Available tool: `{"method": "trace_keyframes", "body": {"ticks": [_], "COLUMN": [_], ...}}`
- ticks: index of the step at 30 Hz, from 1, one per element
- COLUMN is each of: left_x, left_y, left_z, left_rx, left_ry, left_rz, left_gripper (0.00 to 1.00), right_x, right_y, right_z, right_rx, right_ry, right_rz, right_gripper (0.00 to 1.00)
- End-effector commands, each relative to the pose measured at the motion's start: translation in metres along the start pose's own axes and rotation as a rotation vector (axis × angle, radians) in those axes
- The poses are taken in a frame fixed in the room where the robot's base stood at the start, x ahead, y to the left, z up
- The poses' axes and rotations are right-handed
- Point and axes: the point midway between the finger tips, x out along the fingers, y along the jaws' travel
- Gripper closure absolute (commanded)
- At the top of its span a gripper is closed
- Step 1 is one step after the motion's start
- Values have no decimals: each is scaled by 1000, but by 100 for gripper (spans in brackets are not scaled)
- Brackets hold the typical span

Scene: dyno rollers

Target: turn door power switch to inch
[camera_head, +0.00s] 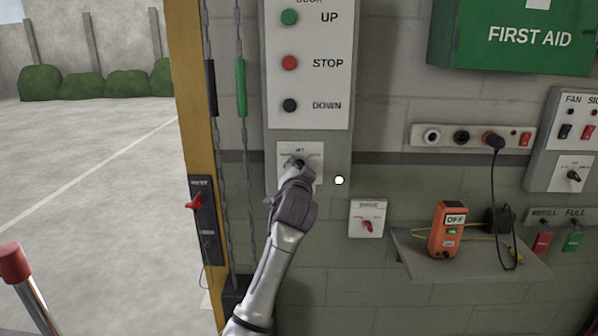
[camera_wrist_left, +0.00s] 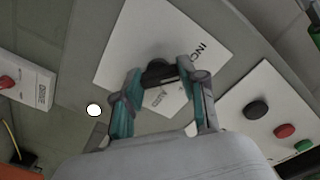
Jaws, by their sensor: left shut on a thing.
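The door power switch is a dark knob (camera_wrist_left: 157,68) on a white plate (camera_wrist_left: 120,62) below the door button panel. In the head view the plate (camera_head: 284,150) is partly covered by my left gripper (camera_head: 298,166). In the left wrist view my left gripper (camera_wrist_left: 160,74) has its two teal-lined fingers on either side of the knob, shut on it. Plate lettering beginning "INC" shows beyond the right finger, and smaller lettering shows between the fingers. Which marking the knob points to cannot be told. My right gripper is not in view.
Above are UP (camera_head: 289,17), STOP (camera_head: 289,63) and DOWN (camera_head: 290,105) buttons. Chains (camera_head: 241,140) hang left. A red-knob switch plate (camera_head: 368,219), a shelf (camera_head: 470,262) with an orange device (camera_head: 445,229), and a socket strip (camera_head: 473,138) are right. A white spot (camera_head: 339,180) shows beside the gripper.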

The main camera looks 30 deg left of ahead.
Motion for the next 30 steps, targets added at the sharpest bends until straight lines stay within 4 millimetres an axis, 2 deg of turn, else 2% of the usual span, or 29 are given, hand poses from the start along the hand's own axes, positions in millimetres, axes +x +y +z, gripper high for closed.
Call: {"method": "trace_keyframes", "body": {"ticks": [16,17,20,21,30], "left_x": [0,0,0,0,-1], "left_y": [1,1,1,1,0], "left_z": [1,1,1,1,0], "left_rx": [-24,-24,-23,-23,-22], "left_ry": [-3,-3,-2,-2,0], "left_rz": [3,3,2,2,1], "left_gripper": [93,54,37,33,33], "right_x": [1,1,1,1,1], "right_y": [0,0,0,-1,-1], "right_z": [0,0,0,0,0], "right_rx": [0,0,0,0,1], "right_ry": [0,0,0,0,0], "right_rz": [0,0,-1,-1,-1], "right_gripper": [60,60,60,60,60]}}
